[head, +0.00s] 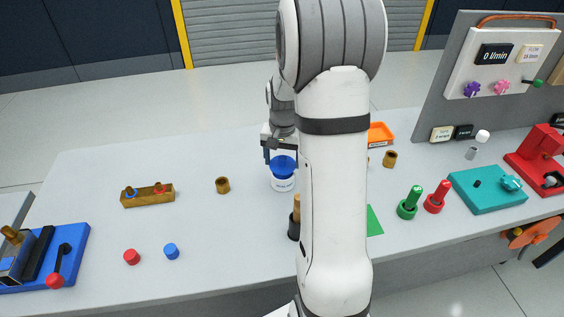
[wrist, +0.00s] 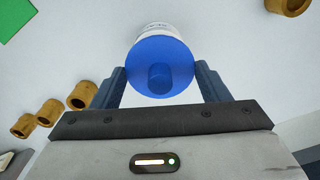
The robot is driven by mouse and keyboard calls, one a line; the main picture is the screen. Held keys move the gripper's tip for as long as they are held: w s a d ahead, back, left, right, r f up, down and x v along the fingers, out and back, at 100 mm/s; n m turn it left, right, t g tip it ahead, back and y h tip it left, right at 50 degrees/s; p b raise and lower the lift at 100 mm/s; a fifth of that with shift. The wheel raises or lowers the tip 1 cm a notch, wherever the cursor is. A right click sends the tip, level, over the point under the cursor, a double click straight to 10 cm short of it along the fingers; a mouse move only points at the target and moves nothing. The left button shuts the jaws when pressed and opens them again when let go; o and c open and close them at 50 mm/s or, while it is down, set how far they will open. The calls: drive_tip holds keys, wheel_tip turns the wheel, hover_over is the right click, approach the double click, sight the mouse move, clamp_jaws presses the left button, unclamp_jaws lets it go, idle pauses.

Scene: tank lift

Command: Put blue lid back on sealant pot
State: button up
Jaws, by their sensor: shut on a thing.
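The blue lid (head: 284,166) is at the top of the white sealant pot (head: 283,184) near the middle of the bench. The wrist view shows the round lid (wrist: 160,52) with its knob towards me, and a strip of the pot (wrist: 158,27) beyond it. My gripper (wrist: 160,72) is shut on the lid, one finger on each side. In the head view my gripper (head: 275,150) is just above and behind the pot. I cannot tell whether the lid rests on the rim or hangs slightly above it. Most of the pot's rim is hidden.
A brown ring (head: 222,185) stands left of the pot, and a wooden block (head: 147,195) farther left. A black holder (head: 294,228) is in front, partly behind my arm. An orange tray (head: 380,134) and another brown ring (head: 390,159) are to the right. The bench left of the pot is mostly clear.

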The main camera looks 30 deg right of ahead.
drive_tip(key=shift+f, duration=0.9)
drive_tip(key=shift+f+b, duration=0.35)
drive_tip(key=shift+f, duration=0.1)
drive_tip(key=o, duration=1)
drive_tip(key=shift+c, duration=0.2)
drive_tip(key=shift+r, duration=0.1)
